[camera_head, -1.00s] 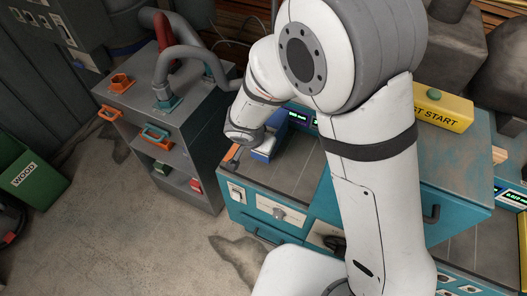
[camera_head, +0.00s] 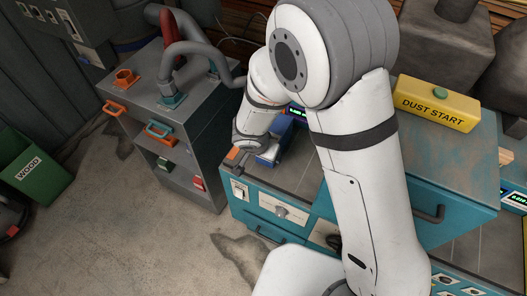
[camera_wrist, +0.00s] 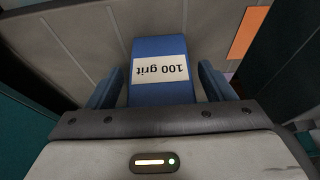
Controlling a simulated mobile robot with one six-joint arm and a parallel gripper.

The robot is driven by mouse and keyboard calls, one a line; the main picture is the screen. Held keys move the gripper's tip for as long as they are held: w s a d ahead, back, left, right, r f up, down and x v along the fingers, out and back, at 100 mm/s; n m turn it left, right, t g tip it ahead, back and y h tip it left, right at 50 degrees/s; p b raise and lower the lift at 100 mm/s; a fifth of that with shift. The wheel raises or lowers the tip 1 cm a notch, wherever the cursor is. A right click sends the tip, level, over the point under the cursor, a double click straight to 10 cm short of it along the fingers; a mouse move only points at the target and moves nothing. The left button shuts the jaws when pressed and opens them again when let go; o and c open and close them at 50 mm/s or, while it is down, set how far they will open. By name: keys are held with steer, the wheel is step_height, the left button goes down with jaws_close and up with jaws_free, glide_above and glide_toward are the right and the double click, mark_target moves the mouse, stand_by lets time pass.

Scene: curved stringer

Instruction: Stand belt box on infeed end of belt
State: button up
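The blue belt box (camera_head: 275,142) stands on the grey belt surface (camera_head: 300,165) near the left end of the teal machine. In the wrist view the belt box (camera_wrist: 162,88) shows a white label reading "100 grit", upside down. My gripper (camera_wrist: 162,85) is open, with one blue finger on each side of the box and a narrow gap on both sides. In the head view my gripper (camera_head: 243,152) is beside the left of the box, and its fingers are mostly hidden by my wrist.
An orange piece (camera_head: 233,154) marks the machine's left end and shows in the wrist view (camera_wrist: 248,32). A grey cabinet (camera_head: 190,120) with hoses stands to the left. A yellow DUST START box (camera_head: 437,104) sits to the right. Open floor (camera_head: 150,240) lies in front.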

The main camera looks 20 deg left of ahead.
steer(key=shift+o, duration=0.2)
steer(key=shift+r, duration=0.1)
steer(key=shift+r+p, duration=0.2)
steer(key=shift+p, duration=0.1)
steer(key=b+v, duration=0.1)
steer(key=v, duration=1)
steer(key=shift+s+r, duration=0.15)
steer(key=shift+r, duration=0.2)
